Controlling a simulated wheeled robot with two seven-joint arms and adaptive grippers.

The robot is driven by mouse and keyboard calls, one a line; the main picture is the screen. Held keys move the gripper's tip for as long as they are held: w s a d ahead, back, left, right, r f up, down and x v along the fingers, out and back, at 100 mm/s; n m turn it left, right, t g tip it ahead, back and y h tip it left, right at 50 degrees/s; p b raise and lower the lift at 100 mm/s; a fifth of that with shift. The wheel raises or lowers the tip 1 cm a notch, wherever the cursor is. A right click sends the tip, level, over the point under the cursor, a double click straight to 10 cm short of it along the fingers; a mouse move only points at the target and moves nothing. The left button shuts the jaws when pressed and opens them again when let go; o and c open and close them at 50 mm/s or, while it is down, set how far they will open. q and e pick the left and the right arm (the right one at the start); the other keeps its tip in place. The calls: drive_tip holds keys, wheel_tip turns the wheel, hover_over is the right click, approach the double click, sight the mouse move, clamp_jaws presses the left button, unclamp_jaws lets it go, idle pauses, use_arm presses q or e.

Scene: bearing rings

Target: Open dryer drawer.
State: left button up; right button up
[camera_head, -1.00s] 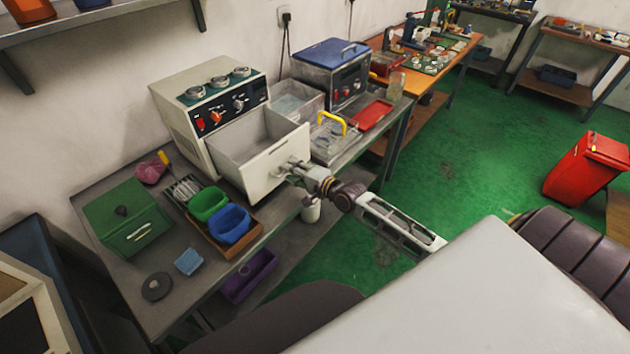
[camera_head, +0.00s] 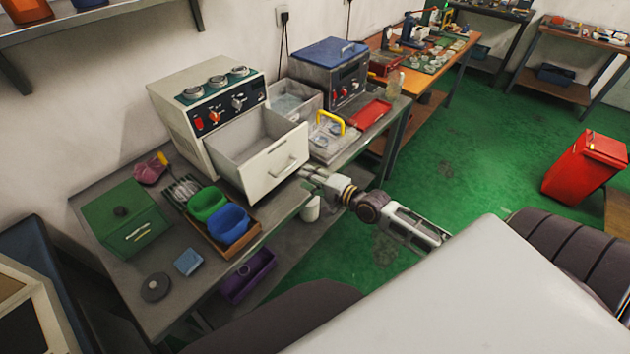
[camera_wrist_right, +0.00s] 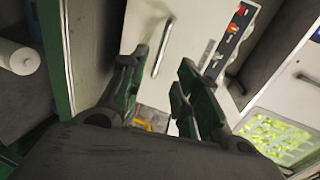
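The white dryer (camera_head: 185,108) stands on the metal bench, with knobs and a red switch on its front. Its drawer (camera_head: 268,178) is pulled well out, and the inside looks empty. The bar handle (camera_head: 284,168) on the drawer front is uncovered; a bar handle (camera_wrist_right: 163,48) also shows beyond the fingers in the right wrist view. My right gripper (camera_head: 306,173) is just in front of the drawer, to the right of the handle and apart from it. In the right wrist view its fingers (camera_wrist_right: 160,70) are spread with nothing between them. My left gripper is out of view.
Green and blue bins (camera_head: 229,222) in a wooden tray stand in front of the dryer, left of the drawer. A green box (camera_head: 127,220) is at the bench's left. A yellow-handled basket (camera_head: 328,126) and blue-lidded bath (camera_head: 330,68) stand to the right.

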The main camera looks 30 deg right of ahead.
drive_tip(key=shift+v, duration=1)
